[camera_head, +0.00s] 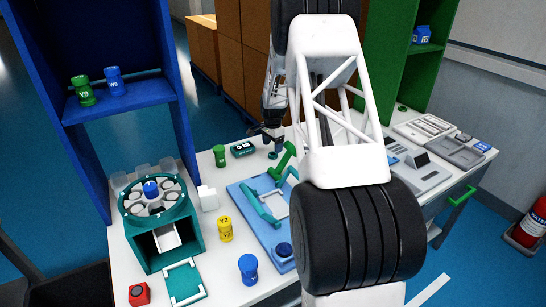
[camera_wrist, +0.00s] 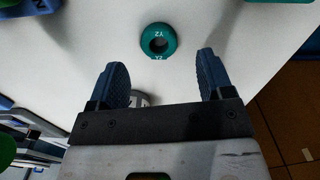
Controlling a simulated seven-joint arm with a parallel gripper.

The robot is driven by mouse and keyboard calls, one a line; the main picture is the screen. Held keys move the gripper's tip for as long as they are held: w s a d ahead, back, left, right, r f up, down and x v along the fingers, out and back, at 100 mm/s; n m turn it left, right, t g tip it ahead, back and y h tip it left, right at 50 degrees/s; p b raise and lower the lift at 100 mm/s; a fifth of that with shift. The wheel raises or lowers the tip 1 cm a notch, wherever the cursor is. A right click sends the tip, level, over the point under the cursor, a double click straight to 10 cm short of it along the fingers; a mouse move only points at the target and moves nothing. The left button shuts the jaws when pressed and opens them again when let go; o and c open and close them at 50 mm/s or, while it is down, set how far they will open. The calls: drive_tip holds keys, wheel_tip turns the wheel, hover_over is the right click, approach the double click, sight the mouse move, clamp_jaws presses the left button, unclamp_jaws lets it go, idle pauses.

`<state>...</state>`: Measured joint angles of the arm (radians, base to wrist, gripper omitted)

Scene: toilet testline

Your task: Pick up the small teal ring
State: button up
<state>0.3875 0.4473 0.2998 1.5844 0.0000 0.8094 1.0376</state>
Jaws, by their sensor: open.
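The small teal ring (camera_wrist: 158,40) lies on the white table, marked with white "YZ" lettering, its dark hole facing up. In the head view the teal ring (camera_head: 272,156) is a small spot near the table's back edge. My gripper (camera_wrist: 162,68) is open and empty. In the wrist view its two blue fingers point towards the ring, one to each side of its line, and the ring shows just beyond the fingertips. In the head view my gripper (camera_head: 271,140) is small and dark, just above the ring; the exact gap is unclear.
A grey-white lettered piece (camera_wrist: 139,98) shows between the finger bases. A green cup (camera_head: 219,156) and a dark green display box (camera_head: 242,149) stand left of the ring. A blue tray with a green clamp (camera_head: 283,161) is in front. My arm hides much of the table's middle.

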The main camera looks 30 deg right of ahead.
sight(273, 154)
drive_tip(key=shift+f, duration=2.2)
drive_tip(key=c, duration=1)
drive_tip(key=shift+r, duration=0.1)
drive_tip(key=shift+r, duration=4.95)
